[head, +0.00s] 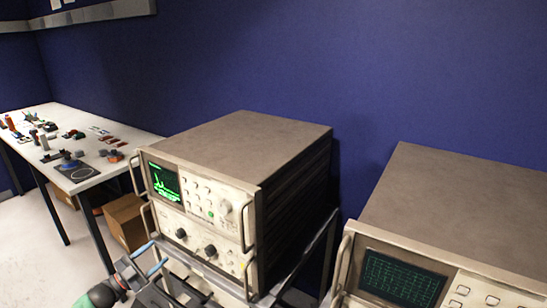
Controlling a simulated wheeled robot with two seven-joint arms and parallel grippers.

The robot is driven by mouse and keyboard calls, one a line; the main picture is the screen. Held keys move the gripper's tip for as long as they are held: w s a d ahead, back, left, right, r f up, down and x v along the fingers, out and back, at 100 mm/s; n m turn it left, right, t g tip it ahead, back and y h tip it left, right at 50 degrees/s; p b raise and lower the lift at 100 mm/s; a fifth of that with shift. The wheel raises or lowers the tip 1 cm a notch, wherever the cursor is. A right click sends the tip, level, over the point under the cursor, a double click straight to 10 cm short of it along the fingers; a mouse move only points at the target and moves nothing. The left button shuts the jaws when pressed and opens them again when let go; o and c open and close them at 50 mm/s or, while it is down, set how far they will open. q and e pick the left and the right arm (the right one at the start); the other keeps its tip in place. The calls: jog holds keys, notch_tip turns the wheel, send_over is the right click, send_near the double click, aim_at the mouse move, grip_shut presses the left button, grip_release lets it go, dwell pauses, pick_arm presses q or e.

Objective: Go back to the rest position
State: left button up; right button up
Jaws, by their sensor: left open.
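My left gripper (149,258) is at the bottom left of the head view, in front of the lower front corner of an instrument with a green screen (220,205). Its two blue-tipped fingers are apart, and nothing shows between them. I cannot tell whether it touches the instrument or its frame. My right gripper is not in view.
The instrument sits on a dark metal stand (328,240). A second instrument (440,270) is cut off at the lower right. A white table (95,128) with several small parts stands at the left, with cardboard boxes (125,215) below. A blue wall (260,60) closes the back.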

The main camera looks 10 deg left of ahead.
pick_arm(q)
jog(key=w+a+f+n+g+y, duration=0.2)
jog(key=w+a+f+n+y, duration=0.2)
jog(key=a+f+n+y, duration=0.65)
jog(key=s+d+f+m+g+y, duration=0.1)
jog(key=s+d+f+g+y, duration=0.25)
jog(key=f+y, duration=0.2)
jog(key=s+d+f+n+g, duration=0.2)
jog(key=s+d+f+g, duration=0.4)
jog(key=s+d+f, duration=0.5)
jog(key=s+d+f+g+h, duration=0.2)
jog(key=s+d+f, duration=0.1)
jog(key=s+d, duration=0.8)
jog(key=s+d+f+n+g+h, duration=0.1)
jog(key=s+d+f, duration=0.3)
jog(key=s+d, duration=0.8)
jog(key=d+g+h, duration=0.1)
jog(key=d, duration=0.5)
jog(key=shift+s+d+g, duration=0.15)
jog(key=shift+g, duration=0.2)
jog(key=shift+n, duration=0.25)
